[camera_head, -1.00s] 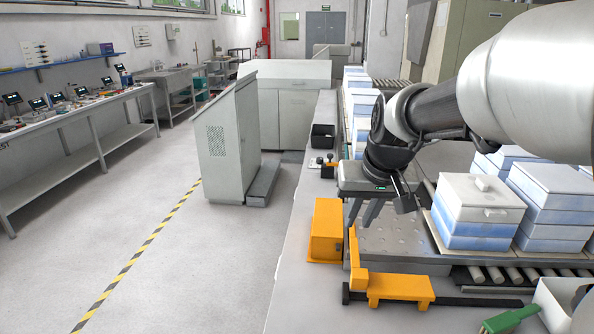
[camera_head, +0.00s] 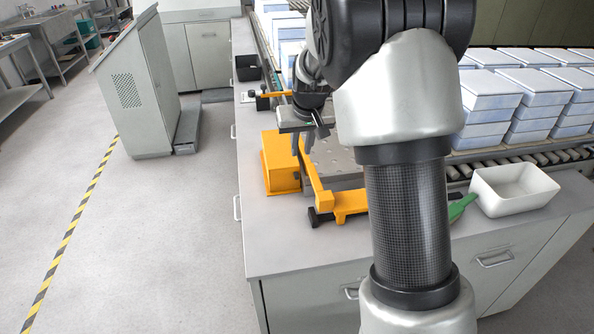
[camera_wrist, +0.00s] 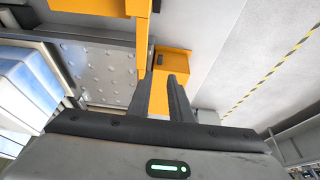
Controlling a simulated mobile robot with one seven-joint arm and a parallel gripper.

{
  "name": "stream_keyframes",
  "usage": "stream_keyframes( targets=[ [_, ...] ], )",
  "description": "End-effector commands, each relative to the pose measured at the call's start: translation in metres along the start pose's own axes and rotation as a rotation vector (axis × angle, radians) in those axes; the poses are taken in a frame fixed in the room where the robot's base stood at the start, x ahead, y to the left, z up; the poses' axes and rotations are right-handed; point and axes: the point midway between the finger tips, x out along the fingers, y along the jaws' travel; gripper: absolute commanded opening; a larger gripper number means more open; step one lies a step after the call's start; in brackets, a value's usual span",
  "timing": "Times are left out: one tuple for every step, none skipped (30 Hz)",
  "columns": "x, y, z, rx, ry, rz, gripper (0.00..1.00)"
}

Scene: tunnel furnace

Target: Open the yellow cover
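A yellow box-like cover (camera_head: 280,165) sits on the counter, left of the perforated metal plate (camera_head: 335,160). It also shows in the wrist view (camera_wrist: 172,62), beyond my fingers and partly hidden by them. A yellow bracket with a long bar (camera_head: 314,178) stands beside it along the plate's left edge and front. My gripper (camera_head: 302,151) is above the right side of the yellow cover, fingers pointing down. In the wrist view my gripper (camera_wrist: 162,88) has its two fingers apart with nothing held between them. I cannot tell its exact height over the cover.
White-and-blue boxes (camera_head: 490,100) stand in rows on the roller conveyor (camera_head: 480,170) to the right. A white bin (camera_head: 515,190) and a green-handled tool (camera_head: 462,205) lie at the front right. A small black container (camera_head: 247,68) stands farther back. The counter's front left is clear.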

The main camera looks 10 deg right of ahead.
Motion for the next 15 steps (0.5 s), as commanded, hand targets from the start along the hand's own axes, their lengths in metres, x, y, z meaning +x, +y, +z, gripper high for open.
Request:
stream_keyframes(
  targets=[
    [0.013, 0.000, 0.001, 0.000, -0.004, 0.000, 0.19],
    [0.020, 0.000, 0.001, 0.000, -0.005, 0.000, 0.19],
    [0.029, 0.000, 0.001, -0.001, -0.004, 0.001, 0.19],
    [0.035, 0.000, 0.001, -0.001, -0.004, 0.001, 0.19],
    [0.042, 0.000, 0.001, 0.000, -0.004, 0.000, 0.19],
    [0.051, 0.001, 0.001, 0.001, -0.004, 0.001, 0.19],
    [0.057, 0.001, 0.001, 0.001, -0.004, 0.001, 0.19],
    [0.064, 0.001, 0.001, 0.001, -0.005, 0.001, 0.19],
    [0.073, 0.001, 0.001, 0.000, -0.003, 0.001, 0.19],
    [0.079, 0.001, 0.001, 0.000, -0.003, 0.001, 0.19],
    [0.085, 0.001, 0.001, 0.000, -0.004, 0.000, 0.19],
    [0.093, 0.000, 0.001, 0.000, -0.003, 0.001, 0.19],
    [0.099, 0.000, 0.001, 0.000, -0.003, 0.001, 0.19],
    [0.104, 0.000, 0.001, 0.000, -0.002, 0.000, 0.19],
    [0.111, 0.000, 0.001, 0.000, -0.003, 0.000, 0.19]
  ],
)
